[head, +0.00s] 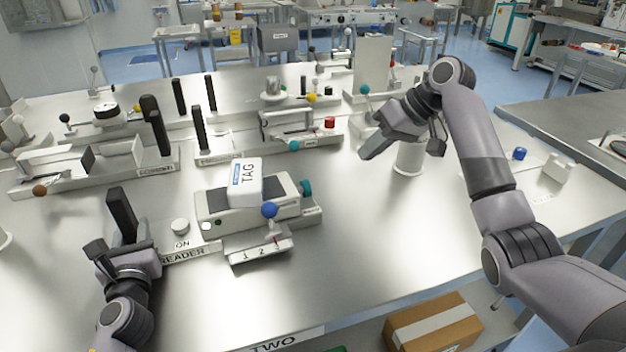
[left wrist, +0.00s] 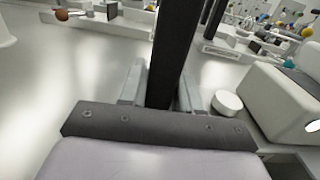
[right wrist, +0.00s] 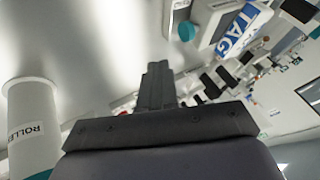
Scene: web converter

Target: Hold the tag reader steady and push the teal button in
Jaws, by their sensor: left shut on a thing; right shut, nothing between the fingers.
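The tag reader (head: 208,208) is a white box on a base on the bench, with a white block marked TAG (head: 247,178) on top. The teal button (head: 306,188) sticks out of its right side. A black upright handle (head: 121,213) stands left of the reader; it also shows in the left wrist view (left wrist: 178,50). My left gripper (head: 126,250) is shut on this handle. My right gripper (head: 370,150) is shut and empty, above the bench to the right of and behind the teal button, apart from it. The reader's edge also shows in the left wrist view (left wrist: 262,95).
A white ON knob (head: 180,226) sits between handle and reader. A blue ball lever (head: 270,210) stands at the reader's front. A white roller (head: 408,158) stands beside my right gripper. Fixtures with knobs (head: 300,130) lie behind.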

